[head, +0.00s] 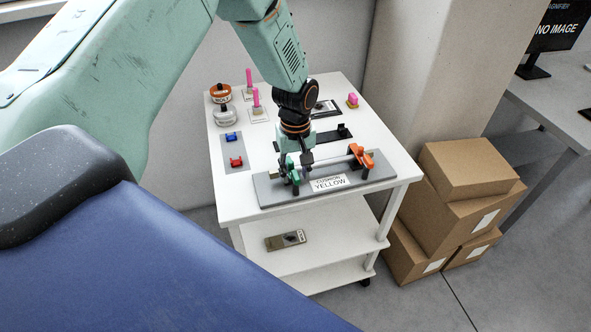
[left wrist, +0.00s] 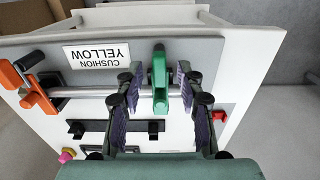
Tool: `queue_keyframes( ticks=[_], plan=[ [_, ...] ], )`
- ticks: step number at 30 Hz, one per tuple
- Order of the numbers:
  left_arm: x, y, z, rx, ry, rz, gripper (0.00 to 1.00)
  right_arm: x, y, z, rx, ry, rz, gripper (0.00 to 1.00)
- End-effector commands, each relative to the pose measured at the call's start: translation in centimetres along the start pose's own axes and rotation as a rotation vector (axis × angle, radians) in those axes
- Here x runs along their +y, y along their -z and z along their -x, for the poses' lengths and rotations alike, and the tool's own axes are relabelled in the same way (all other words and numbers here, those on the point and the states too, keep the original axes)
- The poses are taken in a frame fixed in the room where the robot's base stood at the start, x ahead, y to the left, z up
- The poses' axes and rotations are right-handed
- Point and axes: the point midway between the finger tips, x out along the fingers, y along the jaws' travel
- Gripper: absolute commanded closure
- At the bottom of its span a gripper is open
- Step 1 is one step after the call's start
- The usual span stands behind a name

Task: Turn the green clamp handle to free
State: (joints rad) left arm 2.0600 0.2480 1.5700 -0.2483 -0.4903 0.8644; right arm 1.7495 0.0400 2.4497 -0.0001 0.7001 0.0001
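The green clamp handle (head: 293,174) stands at the left end of a grey fixture plate (head: 374,184) on the white cart. In the left wrist view the green clamp handle (left wrist: 159,78) points up the picture, across a pale rod. My left gripper (head: 301,160) is just behind and above the handle. In the left wrist view my left gripper (left wrist: 155,98) is open, with one purple-padded finger on each side of the handle and visible gaps. Whether the handle is at free cannot be told. My right gripper is not in view.
An orange clamp (head: 361,156) stands at the plate's right end, behind the "CUSHION YELLOW" label (head: 328,183). A black bracket (head: 343,131), pink pegs (head: 256,98), red and blue pieces and jars sit behind or left. Cardboard boxes (head: 452,205) stand right of the cart.

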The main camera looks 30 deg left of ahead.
Motion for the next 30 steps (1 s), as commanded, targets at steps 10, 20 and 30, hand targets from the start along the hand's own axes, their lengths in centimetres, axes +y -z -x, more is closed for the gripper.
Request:
queue_keyframes(
  ticks=[10, 20, 30],
  plan=[
    [0.02, 0.00, -0.29, 0.000, -0.001, 0.000, 0.65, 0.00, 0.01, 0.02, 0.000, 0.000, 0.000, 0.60],
    [0.01, -0.01, -0.28, 0.000, 0.000, 0.000, 0.93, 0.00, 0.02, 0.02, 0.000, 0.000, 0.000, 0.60],
    [0.00, -0.03, -0.26, -0.001, 0.000, 0.000, 1.00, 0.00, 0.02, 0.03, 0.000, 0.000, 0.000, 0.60]
  ],
)
